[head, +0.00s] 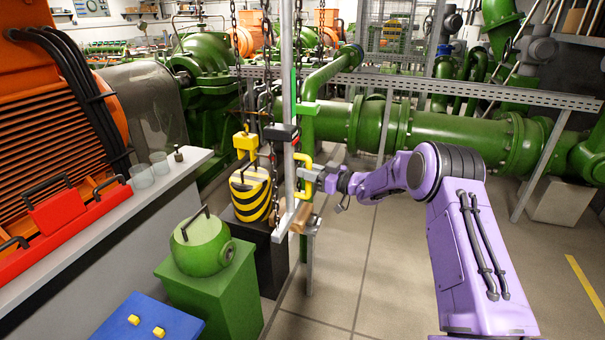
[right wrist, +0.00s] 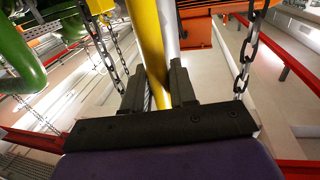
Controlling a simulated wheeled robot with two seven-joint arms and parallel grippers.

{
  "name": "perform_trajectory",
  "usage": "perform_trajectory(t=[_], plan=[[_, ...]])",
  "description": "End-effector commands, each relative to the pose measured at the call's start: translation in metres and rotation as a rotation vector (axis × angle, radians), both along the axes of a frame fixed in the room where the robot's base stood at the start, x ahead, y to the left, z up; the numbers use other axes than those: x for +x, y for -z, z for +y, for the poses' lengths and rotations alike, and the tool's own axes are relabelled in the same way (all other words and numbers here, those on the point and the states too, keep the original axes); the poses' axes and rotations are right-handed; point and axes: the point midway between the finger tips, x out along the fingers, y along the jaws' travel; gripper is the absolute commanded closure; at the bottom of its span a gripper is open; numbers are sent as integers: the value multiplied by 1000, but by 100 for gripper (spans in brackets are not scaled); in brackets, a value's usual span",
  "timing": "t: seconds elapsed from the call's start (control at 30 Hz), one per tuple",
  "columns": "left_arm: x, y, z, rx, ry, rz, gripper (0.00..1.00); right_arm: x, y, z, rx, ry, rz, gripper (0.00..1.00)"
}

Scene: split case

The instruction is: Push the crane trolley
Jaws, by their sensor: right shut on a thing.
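My right gripper (head: 311,174) is shut on a yellow handle (head: 303,160) fixed to an upright grey pole (head: 287,70). In the right wrist view its two dark fingers (right wrist: 158,90) stand on either side of the yellow handle bar (right wrist: 146,40). A yellow-and-black striped hook block (head: 250,193) hangs on chains just left of the pole. The crane trolley itself is not clearly seen in either view; the pole and chains run up out of the head view. My left gripper is not in view.
A green casing (head: 203,245) with a black handle sits on a green pedestal at front left. A grey rail (head: 470,92) and green pipes (head: 440,130) cross behind.

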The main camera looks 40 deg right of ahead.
Motion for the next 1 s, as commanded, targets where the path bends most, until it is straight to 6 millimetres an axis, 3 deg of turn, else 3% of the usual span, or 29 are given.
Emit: perform_trajectory(t=[0.1, 0.13, 0.17, 0.53, 0.8, 1.0], plan=[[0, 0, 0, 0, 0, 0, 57, 1, -4, -4, -2, 9, -8, 100], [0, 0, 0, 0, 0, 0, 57, 1, -5, -4, -2, 9, -10, 64], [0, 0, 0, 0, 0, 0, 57, 1, -5, -4, -2, 8, -10, 56], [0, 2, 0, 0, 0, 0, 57, -4, -2, -3, -2, 2, -5, 56], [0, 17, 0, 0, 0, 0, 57, -60, 0, -31, 1, 6, -8, 56], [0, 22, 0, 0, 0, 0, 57, -89, -1, -44, 0, 5, -8, 56]])
